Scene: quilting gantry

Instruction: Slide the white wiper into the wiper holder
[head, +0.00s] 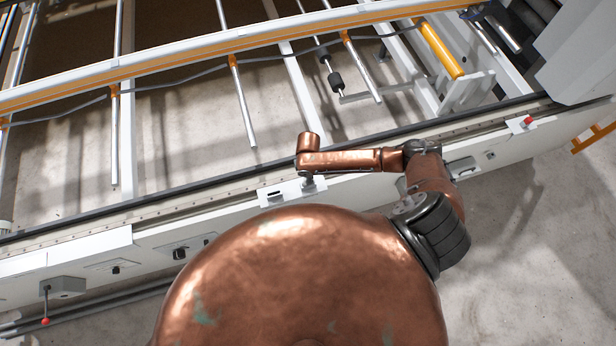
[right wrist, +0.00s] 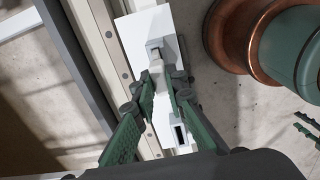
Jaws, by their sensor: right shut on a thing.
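In the right wrist view, my right gripper (right wrist: 163,84) has its green fingers closed on a small pale piece, which I take to be the white wiper (right wrist: 160,98). Its far end reaches toward a grey square fitting (right wrist: 155,46) on a white plate (right wrist: 146,28). I take this plate with its openings to be the wiper holder; a dark rectangular slot (right wrist: 180,135) shows at its near end. I cannot tell whether the wiper touches the fitting. In the head view, the plate (head: 291,193) lies on the machine's front rail, below my right arm. My left gripper is out of view.
The long machine rail (head: 180,205) runs diagonally across the head view. A grey box with a red-knobbed lever (head: 46,320) is at lower left, and a red button (head: 528,121) at right. Metal rods and an orange roller (head: 438,48) lie beyond. Open floor (head: 535,225) is at right.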

